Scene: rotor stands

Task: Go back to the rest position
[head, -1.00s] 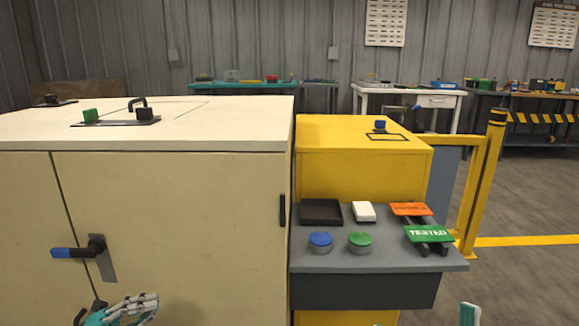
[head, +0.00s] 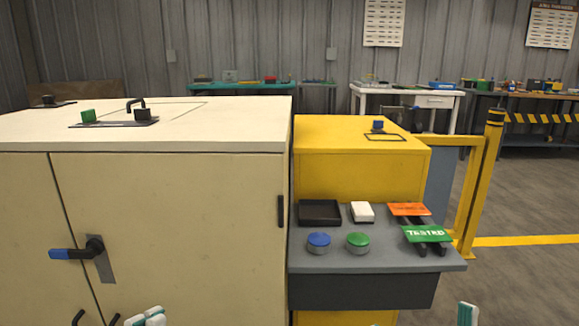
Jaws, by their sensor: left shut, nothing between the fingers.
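My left gripper (head: 146,317) shows at the bottom edge of the head view, in front of the cream cabinet's lower doors. Only its white and teal fingertips are in the picture. They are shut with nothing between them. My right gripper (head: 468,314) shows as one white and teal tip at the bottom edge, right of the grey shelf. Most of it is cut off, so its opening cannot be told.
The cream cabinet (head: 180,220) with a blue-tipped handle (head: 70,253) fills the left. A yellow cabinet (head: 350,160) has a grey shelf (head: 375,262) with a blue button (head: 319,241), a green button (head: 358,241) and signs. A yellow rail (head: 480,185) and open floor lie right.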

